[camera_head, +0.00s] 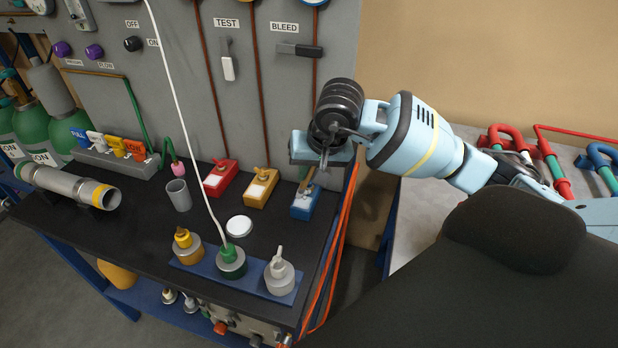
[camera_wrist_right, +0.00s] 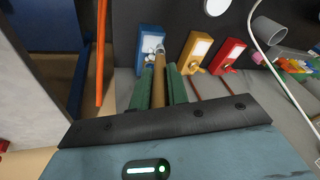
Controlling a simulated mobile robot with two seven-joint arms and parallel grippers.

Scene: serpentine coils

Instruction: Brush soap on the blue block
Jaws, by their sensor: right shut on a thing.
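The blue block (camera_head: 304,206) is at the right end of a row on the black bench, with a white patch on top. It also shows in the right wrist view (camera_wrist_right: 143,36). My right gripper (camera_head: 313,172) is above it, its green fingers (camera_wrist_right: 159,85) shut on the brown handle of a brush (camera_wrist_right: 159,78). The brush points at the block, its tip over or against the block's fitting; contact is unclear. Pale bits show around the tip; I cannot tell whether they are soap or the fitting. My left gripper is not in view.
A yellow block (camera_head: 260,188) and a red block (camera_head: 220,179) stand left of the blue one. A grey cup (camera_head: 179,195), a white disc (camera_head: 239,226) and a blue rack of capped fittings (camera_head: 215,263) are on the bench. Orange hoses (camera_head: 335,250) hang by its right edge.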

